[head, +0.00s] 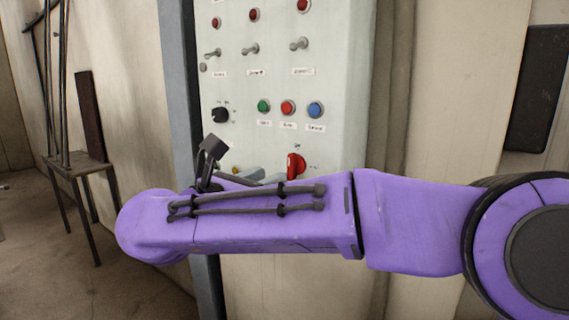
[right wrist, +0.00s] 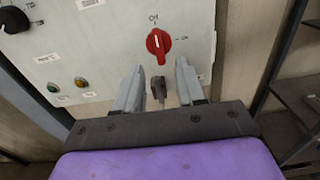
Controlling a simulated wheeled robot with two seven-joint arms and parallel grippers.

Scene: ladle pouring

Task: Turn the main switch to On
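The main switch is a red rotary knob (right wrist: 158,42) on the pale control panel (head: 340,90). In the right wrist view its handle stands upright toward the "Off" label above, with "On" to its right. The knob also shows in the head view (head: 296,166), its lower part close to my purple right arm's outline. My right gripper (right wrist: 160,66) is open, its two grey fingers apart just below the knob and not around it. In the head view the gripper is mostly hidden behind my forearm. My left gripper is not in view.
Above the red knob are a green button (head: 263,106), a red button (head: 288,107), a blue button (head: 315,110) and a black dial (head: 220,115). A small dark brown part (right wrist: 158,90) shows between the fingers. A stool (head: 80,168) stands at left.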

